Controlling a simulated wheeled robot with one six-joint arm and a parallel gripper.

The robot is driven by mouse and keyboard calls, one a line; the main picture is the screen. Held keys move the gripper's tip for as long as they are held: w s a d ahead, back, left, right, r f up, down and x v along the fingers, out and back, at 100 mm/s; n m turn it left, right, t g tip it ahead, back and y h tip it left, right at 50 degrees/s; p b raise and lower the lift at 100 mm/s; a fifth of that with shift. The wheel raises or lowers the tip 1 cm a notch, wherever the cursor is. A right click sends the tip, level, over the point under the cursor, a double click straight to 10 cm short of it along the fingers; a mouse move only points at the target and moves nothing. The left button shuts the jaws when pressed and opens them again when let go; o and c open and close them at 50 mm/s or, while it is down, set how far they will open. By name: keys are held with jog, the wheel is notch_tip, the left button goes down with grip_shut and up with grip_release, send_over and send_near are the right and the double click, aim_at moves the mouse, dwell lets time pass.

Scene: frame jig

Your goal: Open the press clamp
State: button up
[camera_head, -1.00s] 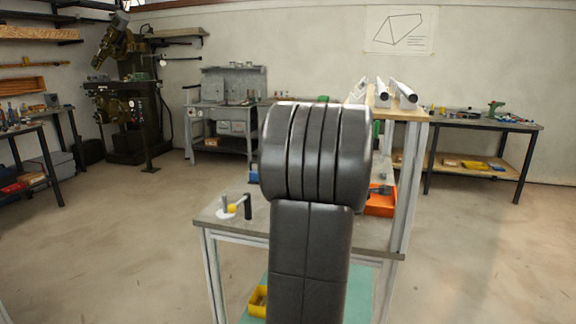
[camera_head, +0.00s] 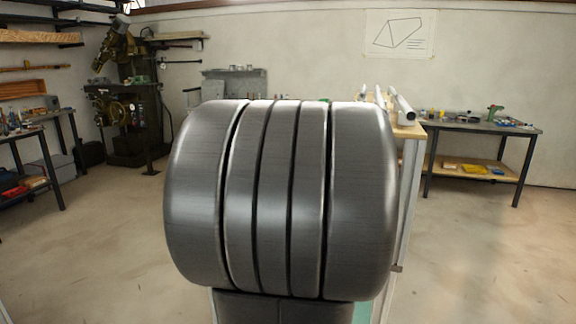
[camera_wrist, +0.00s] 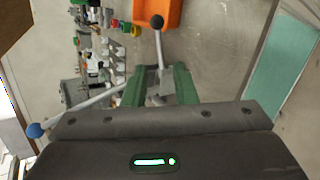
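In the wrist view, the two green fingers of my gripper (camera_wrist: 161,78) stand apart. A metal lever with a black ball knob (camera_wrist: 157,22) runs down toward the gap between them; I cannot tell whether they touch it. A second metal lever with a blue ball knob (camera_wrist: 36,130) slants in from the left and passes behind my left finger. I cannot tell which lever belongs to the press clamp, and the clamp's body is mostly hidden by my gripper. In the head view my own arm covers the work table, the clamp and my gripper.
An orange bin (camera_wrist: 155,12) lies beyond the black knob. Several small parts and bottles (camera_wrist: 100,40) crowd the upper left of the wrist view. Metal tubes (camera_head: 403,108) lie on a wooden shelf at the right. Floor is open on both sides.

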jog(key=b+x, duration=0.4)
jog(key=x, duration=1)
jog(key=shift+w+d+r, duration=0.1)
jog(key=shift+r, duration=0.05)
jog(key=shift+r+n+h+p, duration=0.35)
jog(key=shift+r+n+h, duration=0.05)
jog(key=shift+h, duration=0.1)
jog(key=shift+a, duration=0.2)
